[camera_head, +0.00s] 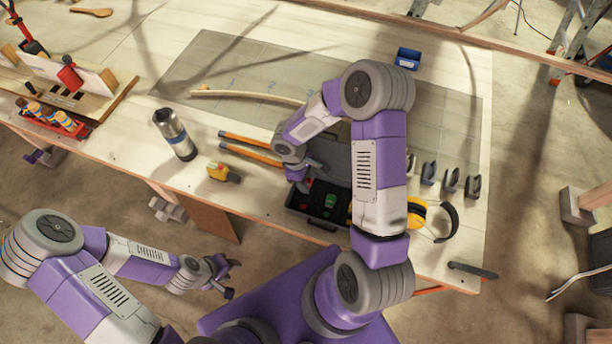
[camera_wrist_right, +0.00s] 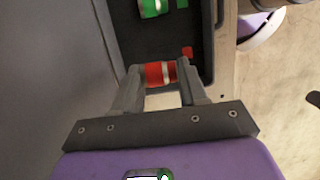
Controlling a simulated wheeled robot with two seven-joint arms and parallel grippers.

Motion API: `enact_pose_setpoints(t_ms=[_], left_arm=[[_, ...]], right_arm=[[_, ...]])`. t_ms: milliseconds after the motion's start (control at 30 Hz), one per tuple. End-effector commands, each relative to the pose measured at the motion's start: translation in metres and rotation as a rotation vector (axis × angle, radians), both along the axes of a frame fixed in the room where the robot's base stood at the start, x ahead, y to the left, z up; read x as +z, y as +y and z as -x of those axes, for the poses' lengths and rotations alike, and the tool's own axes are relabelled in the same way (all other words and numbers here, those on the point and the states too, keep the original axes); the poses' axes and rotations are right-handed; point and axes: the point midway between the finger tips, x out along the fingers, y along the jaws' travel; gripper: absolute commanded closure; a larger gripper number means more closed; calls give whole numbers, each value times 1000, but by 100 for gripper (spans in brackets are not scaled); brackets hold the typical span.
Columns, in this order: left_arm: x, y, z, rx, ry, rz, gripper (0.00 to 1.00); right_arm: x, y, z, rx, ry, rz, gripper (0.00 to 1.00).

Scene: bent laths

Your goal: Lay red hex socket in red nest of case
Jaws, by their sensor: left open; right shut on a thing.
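The red hex socket (camera_wrist_right: 160,73) is held crosswise between the fingertips of my right gripper (camera_wrist_right: 160,80) in the right wrist view. The gripper is shut on it, over the dark inside of the case. A red patch (camera_wrist_right: 187,52), probably part of the red nest, shows just past the socket; the rest is hidden. The open case (camera_head: 316,216) stands at the front of the bench in the head view, partly covered by my right arm. A green socket (camera_wrist_right: 152,7) lies in the case. My left gripper (camera_head: 230,279) is open and empty, in front of the bench.
The case's grey lid (camera_head: 336,153) stands open behind it. Yellow ear defenders (camera_head: 450,222) and several dark clamps (camera_head: 428,173) are to the right.

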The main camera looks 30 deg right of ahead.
Motion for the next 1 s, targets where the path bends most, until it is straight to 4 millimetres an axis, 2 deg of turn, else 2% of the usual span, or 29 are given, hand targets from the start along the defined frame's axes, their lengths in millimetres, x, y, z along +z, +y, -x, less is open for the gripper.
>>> enact_pose_setpoints(t_ms=[367, 533, 700, 1000], left_arm=[[-24, 0, 0, 0, 0, 0, 57], [-43, 0, 0, 0, 0, 0, 57], [-48, 0, 0, 0, 0, 0, 57], [-47, 0, 0, 0, 0, 0, 57]], right_arm=[[-37, 0, 0, -3, 0, -2, 88], [-55, 0, 0, -3, -2, -1, 88], [-61, 0, -1, -3, -2, -1, 88], [-60, 0, -1, -3, -2, -1, 88]])
